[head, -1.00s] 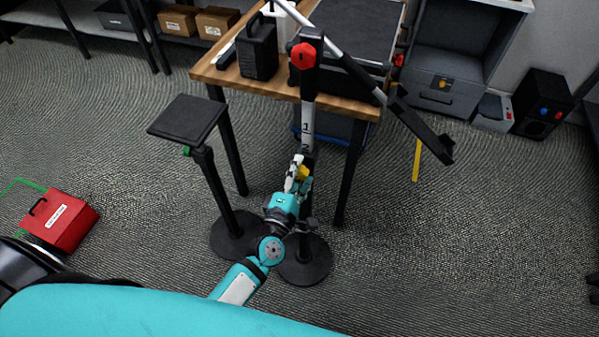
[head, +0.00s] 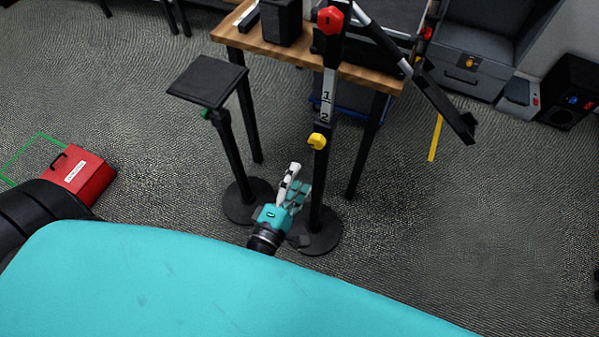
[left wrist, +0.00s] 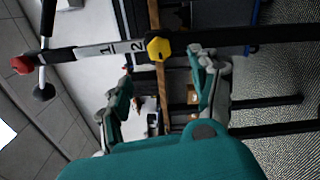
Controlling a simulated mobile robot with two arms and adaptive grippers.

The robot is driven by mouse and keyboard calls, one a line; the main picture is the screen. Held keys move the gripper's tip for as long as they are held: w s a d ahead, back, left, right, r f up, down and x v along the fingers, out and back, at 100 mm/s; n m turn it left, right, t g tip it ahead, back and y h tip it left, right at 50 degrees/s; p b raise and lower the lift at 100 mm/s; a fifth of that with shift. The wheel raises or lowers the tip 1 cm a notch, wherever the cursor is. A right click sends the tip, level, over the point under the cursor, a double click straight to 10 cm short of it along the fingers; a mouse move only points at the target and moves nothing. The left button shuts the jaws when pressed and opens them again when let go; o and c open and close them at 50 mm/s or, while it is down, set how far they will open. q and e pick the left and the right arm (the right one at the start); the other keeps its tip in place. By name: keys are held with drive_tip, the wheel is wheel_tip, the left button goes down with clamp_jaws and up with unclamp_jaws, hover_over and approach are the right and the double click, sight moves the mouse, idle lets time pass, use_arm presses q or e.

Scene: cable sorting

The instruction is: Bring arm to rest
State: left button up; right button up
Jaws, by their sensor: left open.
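My left gripper (head: 296,178) is open and empty, low in front of the black stand pole (head: 322,165). The yellow knob (head: 317,141) on that pole is above and beyond the fingertips, with a visible gap. In the left wrist view the two spread fingers (left wrist: 160,70) frame the room, and the yellow knob (left wrist: 158,48) sits between and beyond them, touching neither. My right gripper is not in view.
A wooden table (head: 290,50) with a black speaker (head: 281,20) stands behind the pole. A second stand with a flat black top (head: 207,79) is at left. A red box (head: 85,175) lies on the floor. A boom arm (head: 440,95) with a red knob (head: 330,20) reaches right.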

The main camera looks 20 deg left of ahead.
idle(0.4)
use_arm(q)
drive_tip(key=s+f+m+g+h, duration=0.1)
drive_tip(key=s+f+m+g, duration=0.3)
drive_tip(key=f, duration=0.6)
drive_tip(key=s+a+f+m+g+p, duration=0.1)
drive_tip(key=s+f+m+g, duration=0.15)
drive_tip(key=f+m, duration=0.45)
drive_tip(key=s+f+m+g+h, duration=0.1)
drive_tip(key=s+f+m+g, duration=0.2)
drive_tip(key=f, duration=0.9)
drive_tip(key=s+a+f+m+g+y, duration=0.1)
drive_tip(key=s+a+f+m+g, duration=0.2)
drive_tip(key=s+f, duration=0.3)
drive_tip(key=s+a+f+m+g+y, duration=0.1)
drive_tip(key=s+a+f+m+g, duration=0.3)
drive_tip(key=s, duration=1.2)
wheel_tip(320, 180, down, 3)
drive_tip(key=shift+f+m+y+p, duration=0.2)
drive_tip(key=shift+m+y+p, duration=0.1)
drive_tip(key=shift+m, duration=0.4)
